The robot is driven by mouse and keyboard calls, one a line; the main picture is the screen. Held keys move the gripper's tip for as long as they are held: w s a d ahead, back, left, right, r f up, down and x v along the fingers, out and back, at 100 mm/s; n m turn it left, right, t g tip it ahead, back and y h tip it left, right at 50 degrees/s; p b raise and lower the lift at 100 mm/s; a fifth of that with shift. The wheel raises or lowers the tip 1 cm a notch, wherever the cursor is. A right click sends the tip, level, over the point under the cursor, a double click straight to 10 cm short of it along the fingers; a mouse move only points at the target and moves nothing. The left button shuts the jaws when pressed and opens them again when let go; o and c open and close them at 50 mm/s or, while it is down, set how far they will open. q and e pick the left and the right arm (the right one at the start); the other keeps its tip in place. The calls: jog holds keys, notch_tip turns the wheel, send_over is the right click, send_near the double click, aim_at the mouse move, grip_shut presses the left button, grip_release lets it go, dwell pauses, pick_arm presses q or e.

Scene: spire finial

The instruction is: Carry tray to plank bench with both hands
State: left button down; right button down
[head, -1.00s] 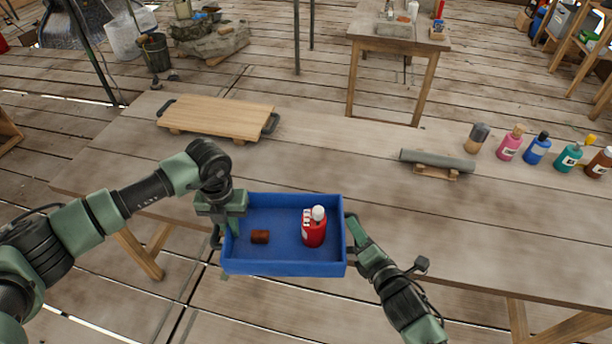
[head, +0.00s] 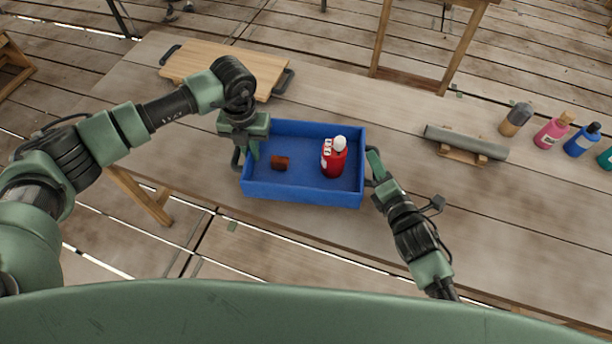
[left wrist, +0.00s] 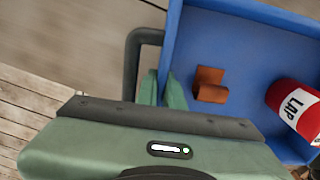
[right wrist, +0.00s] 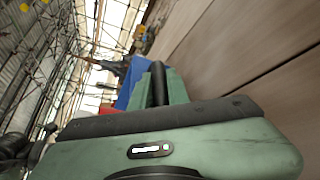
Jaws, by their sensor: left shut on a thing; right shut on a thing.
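The blue tray (head: 300,193) shows in the head view between my two grippers, in front of the plank bench's (head: 410,105) near side. Whether it touches the bench top or hangs above it I cannot tell. It holds a red bottle with a white cap (head: 334,160) and a small brown piece (head: 280,163).
A wooden board with dark handles (head: 215,72) lies on the bench behind the tray. A grey cylinder on a wooden rest (head: 465,143) and several bottles (head: 551,131) stand to the right. The bench top between board and cylinder is clear.

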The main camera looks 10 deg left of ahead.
pick_arm(q)
jog(key=shift+w, duration=0.1)
